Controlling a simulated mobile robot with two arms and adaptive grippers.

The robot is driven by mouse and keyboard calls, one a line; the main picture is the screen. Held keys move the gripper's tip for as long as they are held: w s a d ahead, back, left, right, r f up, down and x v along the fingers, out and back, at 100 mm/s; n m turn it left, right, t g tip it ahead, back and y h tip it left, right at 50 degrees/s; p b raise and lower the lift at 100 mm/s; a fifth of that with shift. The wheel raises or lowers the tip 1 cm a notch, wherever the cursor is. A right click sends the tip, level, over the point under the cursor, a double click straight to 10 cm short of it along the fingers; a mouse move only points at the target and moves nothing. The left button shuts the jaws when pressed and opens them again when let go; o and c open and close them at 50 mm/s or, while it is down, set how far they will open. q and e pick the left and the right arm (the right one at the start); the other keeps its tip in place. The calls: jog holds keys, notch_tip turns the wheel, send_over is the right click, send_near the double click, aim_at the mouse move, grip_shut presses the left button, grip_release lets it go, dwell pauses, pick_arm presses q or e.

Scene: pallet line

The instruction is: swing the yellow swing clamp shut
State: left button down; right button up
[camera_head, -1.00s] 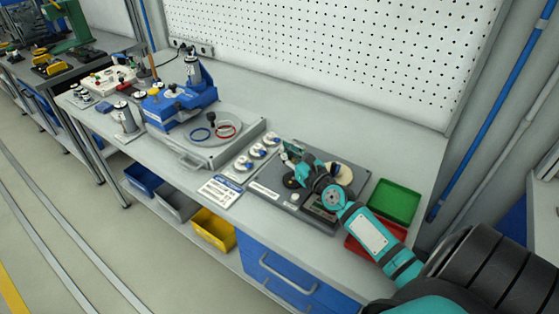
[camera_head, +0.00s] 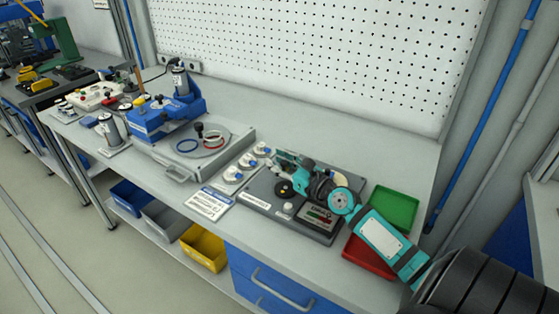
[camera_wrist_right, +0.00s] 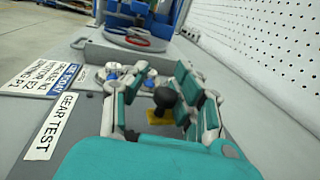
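In the right wrist view a small yellow part (camera_wrist_right: 158,117) lies low on the grey gear test plate. A black ball knob (camera_wrist_right: 165,97) shows just above it; these look like the swing clamp and its handle. My right gripper (camera_wrist_right: 162,75) is open, with one teal finger on each side of the knob. I cannot tell whether either finger touches it. In the head view my right gripper (camera_head: 288,160) is over the far side of the gear test plate (camera_head: 258,195), and its fingers and wrist hide part of that plate. My left gripper is not in view.
Several white holders with blue parts (camera_head: 247,161) stand left of the plate. A grey fixture with rings (camera_head: 180,165) and a blue fixture (camera_head: 160,122) are farther left. Green (camera_head: 394,208) and red (camera_head: 368,258) trays lie at right. A white pegboard (camera_head: 330,50) closes the back.

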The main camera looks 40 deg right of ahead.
jog(key=shift+o, duration=1)
jog(key=shift+d, duration=0.15)
jog(key=shift+s, duration=0.15)
jog(key=s, duration=0.7)
jog(key=s+d, duration=0.1)
jog(key=s, duration=0.3)
jog(key=shift+s+d, duration=0.1)
jog(key=shift+s, duration=0.2)
jog(key=shift+c, duration=0.5)
